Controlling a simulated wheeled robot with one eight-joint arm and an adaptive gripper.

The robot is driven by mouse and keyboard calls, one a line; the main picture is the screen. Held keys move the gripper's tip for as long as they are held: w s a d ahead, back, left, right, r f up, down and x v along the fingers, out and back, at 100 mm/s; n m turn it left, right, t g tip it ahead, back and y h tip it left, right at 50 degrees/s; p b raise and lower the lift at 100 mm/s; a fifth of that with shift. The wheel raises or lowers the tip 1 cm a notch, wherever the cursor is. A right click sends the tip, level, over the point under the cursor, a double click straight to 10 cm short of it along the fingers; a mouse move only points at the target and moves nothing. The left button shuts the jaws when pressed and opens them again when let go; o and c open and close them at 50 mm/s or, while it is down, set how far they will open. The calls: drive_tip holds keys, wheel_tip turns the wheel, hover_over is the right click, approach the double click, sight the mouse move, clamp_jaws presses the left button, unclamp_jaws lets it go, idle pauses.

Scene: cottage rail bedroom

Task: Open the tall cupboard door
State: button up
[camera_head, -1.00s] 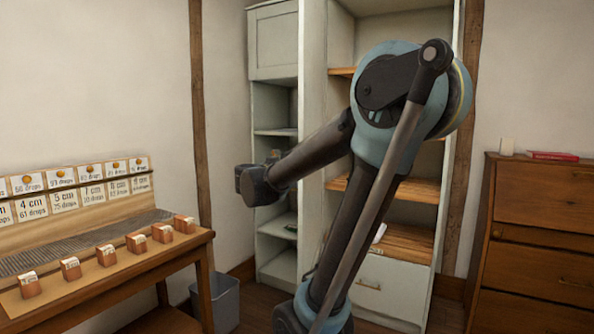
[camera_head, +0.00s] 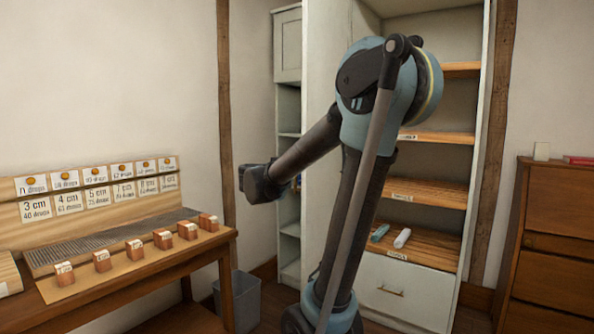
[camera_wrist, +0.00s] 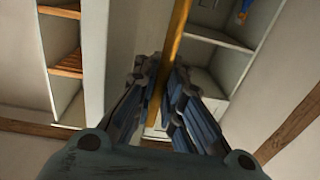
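The tall cupboard (camera_head: 487,150) stands behind my arm, its wooden shelves exposed. A tall pale panel (camera_head: 317,70), seemingly its door swung out, stands at its left side; my arm covers part of it. In the wrist view a pale panel (camera_wrist: 103,50) rises left of the fingers. My gripper (camera_wrist: 160,70) has its two fingers apart, with a narrow yellow-brown strip (camera_wrist: 178,30) showing between them; I cannot tell whether they touch it. In the head view my gripper (camera_head: 255,182) is left of the panel, with its fingertips hidden.
A narrow pale shelf unit (camera_head: 288,45) stands left of the panel. A wooden table (camera_head: 130,290) with labelled blocks and a grey bin (camera_head: 243,300) are at left. A wooden chest of drawers (camera_head: 560,210) is at right. Small items lie on a lower cupboard shelf.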

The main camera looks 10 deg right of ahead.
drive_tip(key=shift+o, duration=0.6)
drive_tip(key=shift+s+a, duration=0.1)
drive_tip(key=v, duration=1.1)
drive_tip(key=shift+s+a, duration=0.2)
drive_tip(key=shift+s, duration=0.05)
